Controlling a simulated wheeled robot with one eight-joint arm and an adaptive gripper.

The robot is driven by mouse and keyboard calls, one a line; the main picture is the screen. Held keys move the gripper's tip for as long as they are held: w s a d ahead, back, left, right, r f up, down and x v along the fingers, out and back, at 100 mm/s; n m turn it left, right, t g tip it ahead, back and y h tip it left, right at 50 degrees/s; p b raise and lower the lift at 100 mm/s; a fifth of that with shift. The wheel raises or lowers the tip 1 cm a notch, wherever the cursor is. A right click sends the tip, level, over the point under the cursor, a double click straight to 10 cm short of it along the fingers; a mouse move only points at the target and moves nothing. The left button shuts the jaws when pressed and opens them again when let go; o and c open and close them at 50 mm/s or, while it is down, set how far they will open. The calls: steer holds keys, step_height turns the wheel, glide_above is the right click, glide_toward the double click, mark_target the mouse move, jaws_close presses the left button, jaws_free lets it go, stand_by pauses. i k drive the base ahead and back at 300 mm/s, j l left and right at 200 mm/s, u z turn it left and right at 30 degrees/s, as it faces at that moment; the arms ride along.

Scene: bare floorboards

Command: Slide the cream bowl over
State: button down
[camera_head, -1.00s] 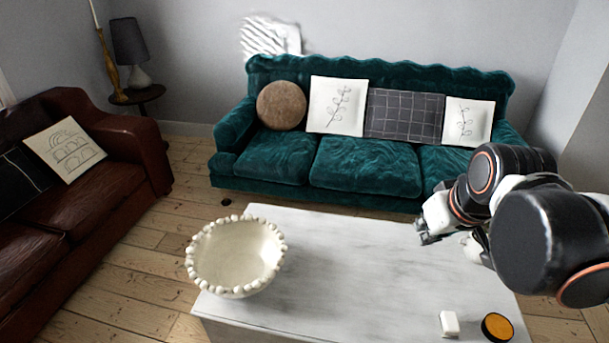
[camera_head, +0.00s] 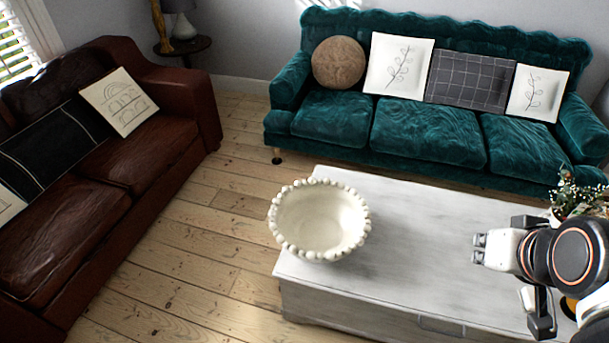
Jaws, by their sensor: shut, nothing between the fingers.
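The cream bowl (camera_head: 322,222) has a beaded rim and stands upright and empty at the left end of the white table (camera_head: 410,225). My gripper (camera_head: 478,249) is above the right part of the table, pointing left toward the bowl. It is shut and empty, with a wide gap of bare tabletop between it and the bowl.
A plant with small flowers (camera_head: 578,198) stands at the table's right, behind my arm. A dark round thing with some orange is mostly hidden under my arm. A green sofa (camera_head: 425,135) stands behind the table, and a brown leather sofa (camera_head: 95,205) at the left. Floorboards (camera_head: 215,235) between are clear.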

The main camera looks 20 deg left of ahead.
mark_target(318, 222)
steer(key=i+j, duration=0.1)
steer(key=j, duration=0.6)
steer(key=i+j, duration=0.1)
steer(key=j, duration=0.6)
steer(key=i+j+z, duration=0.1)
steer(key=j, duration=0.6)
steer(key=i+j, duration=0.1)
steer(key=j, duration=0.6)
steer(key=i+j+z, duration=0.1)
steer(key=i+j, duration=0.2)
steer(key=i+j+z, duration=0.1)
steer(key=i+j, duration=0.15)
steer(key=j, duration=0.2)
steer(key=i+j+z, duration=0.1)
steer(key=i+j, duration=0.15)
steer(key=j, duration=0.2)
steer(key=i+u, duration=0.15)
steer(key=k+l, duration=0.05)
